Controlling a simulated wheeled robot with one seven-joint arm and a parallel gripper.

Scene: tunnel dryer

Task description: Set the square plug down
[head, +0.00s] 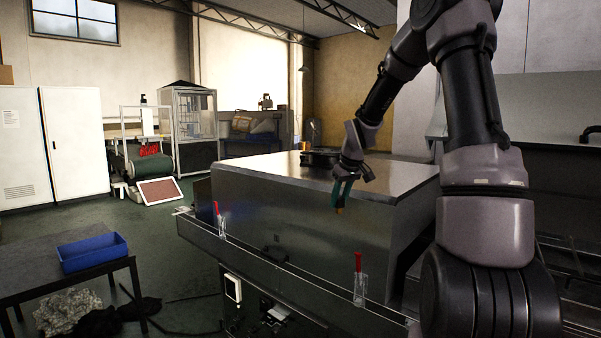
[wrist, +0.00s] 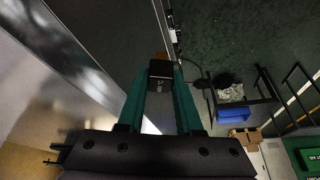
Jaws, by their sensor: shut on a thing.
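The square plug (wrist: 161,83) is a small dark block with pale markings on the face toward the wrist camera. My gripper (head: 342,196) has teal fingers and is shut on the plug, which sits between the fingertips in the wrist view. In the head view only a small orange-brown bit shows below the fingertips; the rest of the plug is hidden or too small to make out. My gripper points down in front of the big metal housing (head: 290,195), and the plug appears held in the air, touching no surface that I can see.
A narrow rail (head: 300,283) runs along the housing's front, with two clear holders bearing red sticks (head: 358,264). A blue bin (head: 92,252) stands on a dark table (head: 35,270) at the left. A dark round part (head: 320,157) lies on the housing top.

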